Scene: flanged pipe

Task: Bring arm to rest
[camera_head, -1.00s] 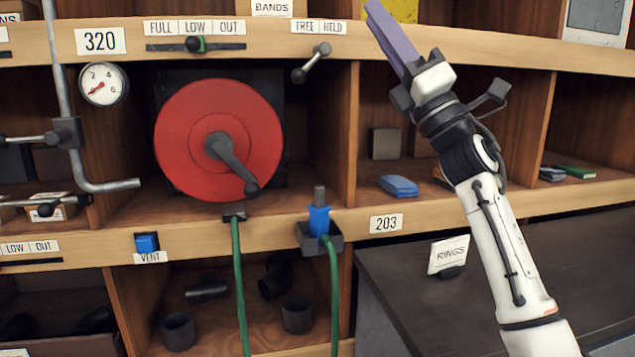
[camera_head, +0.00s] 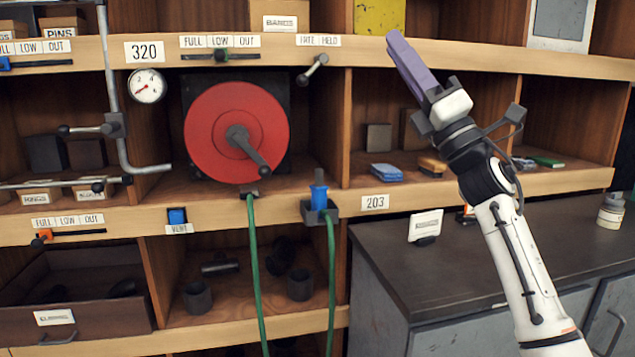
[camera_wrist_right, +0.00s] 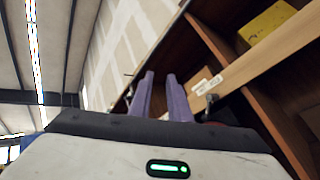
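My right arm rises from the lower right in the head view, its white forearm upright and tilted left. Its gripper (camera_head: 394,38) has long purple fingers pointing up and left, in front of the upper shelf board. In the right wrist view the two fingers (camera_wrist_right: 160,78) stand apart with a gap between them, and nothing is held. In the head view the fingers overlap nearly edge-on. My left gripper is in neither view.
A shelf wall holds a red disc (camera_head: 213,135) with a crank, a gauge (camera_head: 147,86), a grey pipe (camera_head: 110,75), green hoses (camera_head: 253,255) and a blue fitting (camera_head: 319,193). A dark-topped counter (camera_head: 390,280) stands at lower right, under my arm.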

